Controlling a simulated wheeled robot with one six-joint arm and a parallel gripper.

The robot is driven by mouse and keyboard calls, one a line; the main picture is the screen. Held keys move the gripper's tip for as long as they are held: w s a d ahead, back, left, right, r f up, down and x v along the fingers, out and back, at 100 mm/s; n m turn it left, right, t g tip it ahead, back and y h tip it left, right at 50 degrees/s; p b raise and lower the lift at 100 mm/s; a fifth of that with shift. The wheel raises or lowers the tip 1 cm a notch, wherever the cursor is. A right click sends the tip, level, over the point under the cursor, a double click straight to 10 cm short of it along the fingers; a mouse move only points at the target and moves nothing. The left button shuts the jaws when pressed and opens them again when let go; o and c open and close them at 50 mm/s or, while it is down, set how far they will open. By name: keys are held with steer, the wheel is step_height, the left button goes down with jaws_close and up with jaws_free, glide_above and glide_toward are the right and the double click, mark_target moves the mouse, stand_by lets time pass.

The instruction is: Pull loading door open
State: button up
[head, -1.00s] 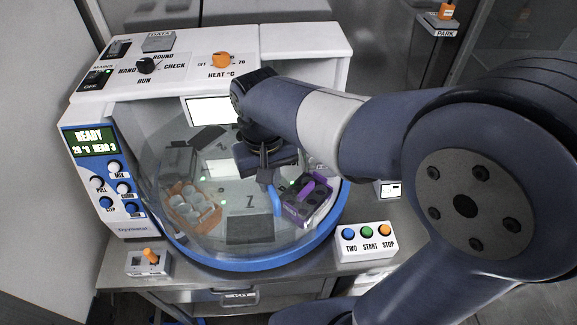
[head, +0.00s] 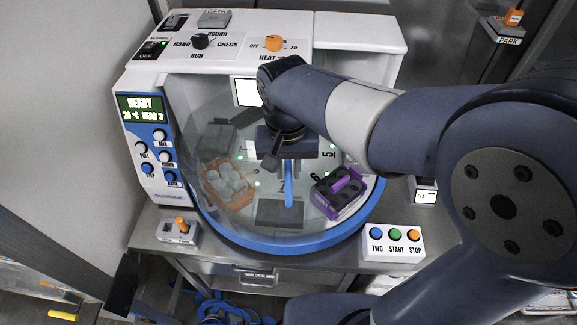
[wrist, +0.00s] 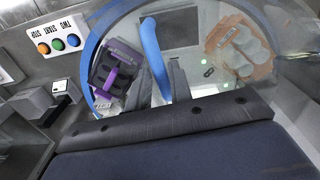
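The loading door (head: 215,150) looks like the clear curved cover on the front of the white machine. Its blue upright handle (head: 288,185) stands near the middle of the front, and the wrist view shows it as a blue bar (wrist: 152,45). My gripper (head: 286,158) is at the handle's upper part. In the wrist view my gripper (wrist: 158,72) has its two dark fingers apart, one on each side of the handle, with gaps showing. I cannot tell whether either finger touches it. The arm hides part of the door's upper right.
Behind the clear cover are a purple rack (head: 340,190) and an orange rack with white cups (head: 228,187). A blue curved rim (head: 280,248) runs along the front. A button box (head: 394,243) stands right, a small switch box (head: 180,230) left.

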steer(key=o, duration=0.3)
step_height(320, 180, up, 11)
steer(key=shift+a+f, duration=0.1)
stand_by(0.4)
steer(key=shift+f, duration=0.15)
step_height(320, 180, down, 11)
steer(key=shift+r, duration=0.2)
steer(key=shift+d, duration=0.55)
steer(key=shift+d+r, duration=0.1)
